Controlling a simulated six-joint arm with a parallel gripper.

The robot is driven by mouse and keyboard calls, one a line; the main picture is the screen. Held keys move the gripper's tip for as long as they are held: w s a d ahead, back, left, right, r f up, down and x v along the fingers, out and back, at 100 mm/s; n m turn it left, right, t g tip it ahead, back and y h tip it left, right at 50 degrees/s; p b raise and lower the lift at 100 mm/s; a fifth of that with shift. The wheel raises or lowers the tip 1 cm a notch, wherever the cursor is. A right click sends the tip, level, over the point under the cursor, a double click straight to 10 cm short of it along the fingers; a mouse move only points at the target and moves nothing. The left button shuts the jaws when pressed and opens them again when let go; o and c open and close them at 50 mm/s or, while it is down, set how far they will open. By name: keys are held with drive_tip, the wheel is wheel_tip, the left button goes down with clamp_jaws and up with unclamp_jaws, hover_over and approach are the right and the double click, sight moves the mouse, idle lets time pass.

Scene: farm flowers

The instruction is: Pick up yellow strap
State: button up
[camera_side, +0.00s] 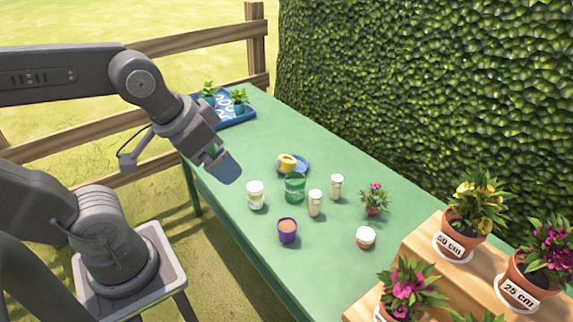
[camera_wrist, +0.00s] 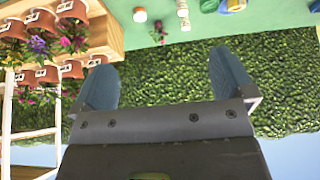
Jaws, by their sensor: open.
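The yellow strap (camera_side: 287,161) looks like a small yellow roll and sits on a blue dish (camera_side: 301,171) near the middle of the green table. In the wrist view, a yellow and blue patch at the top edge (camera_wrist: 233,4) seems to be the strap and dish, partly cut off. My gripper (camera_side: 225,168) is above the table's near-left edge, left of the strap and apart from it. In the wrist view my gripper (camera_wrist: 165,80) has its two blue-grey fingers spread wide with nothing between them.
A green glass (camera_side: 295,188) stands close in front of the dish. White jars (camera_side: 255,195), a purple pot (camera_side: 287,231) and a flowering plant (camera_side: 375,199) stand nearby. A blue tray (camera_side: 238,118) is at the far end. A hedge (camera_side: 430,90) borders the right side.

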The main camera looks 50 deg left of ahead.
drive_tip(key=w+a+n+g+y, duration=0.15)
drive_tip(key=w+a, duration=0.35)
drive_tip(key=w, duration=0.6)
drive_tip(key=n+g+y, duration=0.1)
drive_tip(key=n+y, duration=0.2)
drive_tip(key=n, duration=0.2)
hover_over(287, 160)
drive_tip(key=s+d, duration=0.5)
drive_tip(key=d, duration=0.4)
wheel_tip(287, 160, down, 15)
drive_tip(key=shift+g, duration=0.35)
drive_tip(key=x, duration=1)
drive_tip(key=a+x, duration=0.1)
drive_tip(key=x, duration=0.4)
drive_tip(key=shift+w+a, duration=0.2)
drive_tip(key=shift+w, duration=0.25)
drive_tip(key=shift+x, duration=2.85)
drive_tip(key=shift+w+a+r, duration=0.1)
drive_tip(key=shift+w, duration=0.05)
drive_tip(key=shift+c, duration=0.2)
